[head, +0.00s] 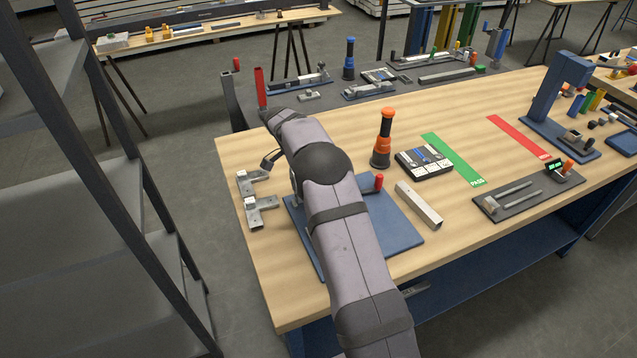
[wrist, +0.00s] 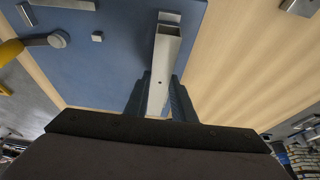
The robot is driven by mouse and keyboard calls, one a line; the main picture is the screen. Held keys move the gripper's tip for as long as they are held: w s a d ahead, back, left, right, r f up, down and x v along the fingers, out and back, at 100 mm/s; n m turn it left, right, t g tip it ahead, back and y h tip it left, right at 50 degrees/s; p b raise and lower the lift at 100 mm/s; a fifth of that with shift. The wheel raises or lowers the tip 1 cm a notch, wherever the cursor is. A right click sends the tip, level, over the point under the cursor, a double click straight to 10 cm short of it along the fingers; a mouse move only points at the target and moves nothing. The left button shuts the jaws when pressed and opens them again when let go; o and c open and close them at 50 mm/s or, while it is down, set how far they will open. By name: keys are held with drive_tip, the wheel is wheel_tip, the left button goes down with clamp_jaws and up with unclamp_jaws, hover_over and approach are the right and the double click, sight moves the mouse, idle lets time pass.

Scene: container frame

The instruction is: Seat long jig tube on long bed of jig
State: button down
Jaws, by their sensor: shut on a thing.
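In the wrist view my gripper (wrist: 160,100) is shut on a square grey metal tube, the long jig tube (wrist: 160,68), with a finger on each side. The tube points away from me, its open end towards the top of the picture. It appears over the right part of the blue jig plate (wrist: 120,70); whether it touches the jig is unclear. A small metal piece (wrist: 170,16) shows just beyond the open end. The bed under the tube is hidden. In the head view my arm covers the middle of the jig plate (head: 400,232) and hides my gripper and the held tube.
A loose square tube (head: 418,205) lies right of the jig. Metal brackets (head: 262,211) lie to its left. A red-topped clamp handle (head: 379,183) stands on the jig beside my arm. An orange-black screwdriver (head: 383,140) and a dark device (head: 424,161) stand behind.

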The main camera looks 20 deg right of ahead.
drive_tip(key=shift+f+b, duration=0.8)
drive_tip(key=shift+f, duration=0.15)
idle(0.5)
drive_tip(key=c, duration=0.8)
unclamp_jaws()
drive_tip(key=shift+c, duration=0.2)
drive_tip(key=shift+r, duration=0.15)
drive_tip(key=shift+r+p, duration=1.95)
drive_tip(key=shift+r, duration=1.45)
drive_tip(key=shift+s+a+r+n, duration=0.2)
drive_tip(key=shift+s+a+n, duration=0.2)
drive_tip(key=s+a+n+y, duration=0.1)
drive_tip(key=s+a+n, duration=0.3)
drive_tip(key=s, duration=0.7)
drive_tip(key=s+a+n+y, duration=0.2)
drive_tip(key=s+a+n, duration=0.2)
drive_tip(key=s+n, duration=0.3)
drive_tip(key=s+a+n+y, duration=0.1)
drive_tip(key=s+a+n, duration=0.4)
drive_tip(key=s, duration=0.9)
drive_tip(key=shift+s+r+n, duration=0.4)
drive_tip(key=shift+n, duration=0.2)
